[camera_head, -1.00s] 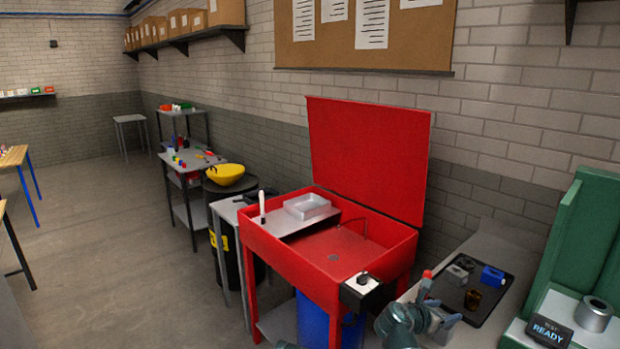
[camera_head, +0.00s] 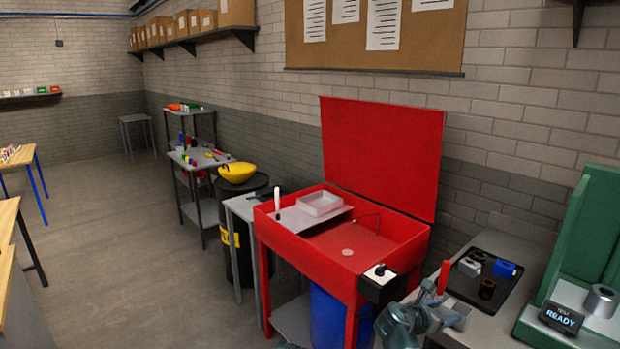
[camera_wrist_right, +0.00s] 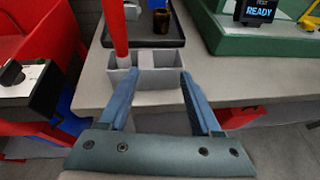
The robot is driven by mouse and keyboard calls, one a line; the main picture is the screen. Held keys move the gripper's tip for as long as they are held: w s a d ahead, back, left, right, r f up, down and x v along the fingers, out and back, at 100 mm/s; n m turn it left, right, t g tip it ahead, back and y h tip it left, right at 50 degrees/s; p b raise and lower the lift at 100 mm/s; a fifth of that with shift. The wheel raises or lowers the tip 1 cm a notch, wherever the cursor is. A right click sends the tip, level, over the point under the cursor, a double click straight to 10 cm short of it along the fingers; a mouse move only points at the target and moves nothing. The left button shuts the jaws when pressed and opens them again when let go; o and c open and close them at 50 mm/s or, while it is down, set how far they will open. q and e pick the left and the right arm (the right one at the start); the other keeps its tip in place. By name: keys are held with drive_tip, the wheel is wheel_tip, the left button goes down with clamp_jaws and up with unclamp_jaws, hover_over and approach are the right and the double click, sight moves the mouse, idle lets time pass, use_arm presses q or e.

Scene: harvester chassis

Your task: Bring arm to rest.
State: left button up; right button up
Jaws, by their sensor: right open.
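My right gripper (camera_head: 428,295) is low at the right of the head view, in front of the bench edge. In the right wrist view its two blue-grey fingers (camera_wrist_right: 160,75) are spread apart with nothing between them. Past the fingertips is a small grey divided bin (camera_wrist_right: 155,88), also in the head view (camera_head: 456,313). A red stick-like thing (camera_head: 444,276) stands upright in the bin's left compartment; it also shows in the right wrist view (camera_wrist_right: 117,35). My left gripper is not in view.
A red parts washer (camera_head: 275,235) with raised lid and a black switch box (camera_head: 378,284) stands left of my right arm. A dark tray (camera_head: 470,287) with small parts and a green fixture (camera_head: 585,240) with a READY display (camera_head: 562,317) are on the right. Open floor (camera_head: 110,260) lies left.

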drive_tip(key=shift+s+a+f+m, duration=0.1)
drive_tip(key=shift+a+f+m, duration=0.15)
drive_tip(key=shift+f+m, duration=0.05)
drive_tip(key=s+a+f+m+g+y+p, duration=0.1)
drive_tip(key=s+a+f+m+g+y, duration=0.2)
drive_tip(key=s+a+m, duration=0.7)
drive_tip(key=s+a+f+m+g+y+p, duration=0.2)
drive_tip(key=s+a+f+m+g+y, duration=0.2)
drive_tip(key=s+a+m, duration=0.6)
drive_tip(key=a+f+y, duration=0.2)
drive_tip(key=a+y, duration=0.1)
drive_tip(key=a, duration=0.4)
drive_tip(key=shift+s+a+f, duration=0.15)
drive_tip(key=shift+a, duration=0.25)
